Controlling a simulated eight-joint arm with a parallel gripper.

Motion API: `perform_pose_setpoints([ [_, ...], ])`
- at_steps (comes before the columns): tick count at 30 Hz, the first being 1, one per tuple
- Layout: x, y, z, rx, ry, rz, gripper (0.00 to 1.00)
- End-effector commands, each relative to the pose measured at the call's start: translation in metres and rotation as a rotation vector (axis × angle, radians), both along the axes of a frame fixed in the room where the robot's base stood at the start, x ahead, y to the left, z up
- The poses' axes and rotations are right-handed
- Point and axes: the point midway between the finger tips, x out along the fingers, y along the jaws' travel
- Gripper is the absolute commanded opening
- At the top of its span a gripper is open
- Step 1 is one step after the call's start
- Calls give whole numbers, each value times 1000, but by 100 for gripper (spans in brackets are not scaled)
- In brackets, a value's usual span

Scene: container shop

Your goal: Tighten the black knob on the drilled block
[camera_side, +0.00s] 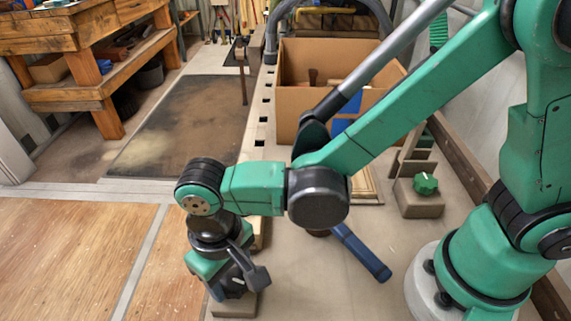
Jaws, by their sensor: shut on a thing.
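My gripper (236,289) points down at the lower middle of the side view, low over a small grey-brown block (240,309) at the picture's bottom edge. Its dark fingers are shut on the black knob on top of this block. The fingers cover most of the knob, so its shape and how far it sits down cannot be made out. The holes in the block are also hidden.
A second block (418,203) with a green knob (425,184) stands at the right. A blue-handled tool (362,252) lies on the bench between the blocks. An open cardboard box (300,110) stands behind. My arm spans the space above.

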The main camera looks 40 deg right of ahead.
Motion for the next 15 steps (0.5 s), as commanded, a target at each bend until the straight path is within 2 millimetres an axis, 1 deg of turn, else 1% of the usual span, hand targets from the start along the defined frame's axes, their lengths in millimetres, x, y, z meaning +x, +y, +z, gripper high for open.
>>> perform_pose_setpoints([
  [6,0,-1,0,0,0,-109,1],
  [15,0,-1,0,0,0,-169,1],
])
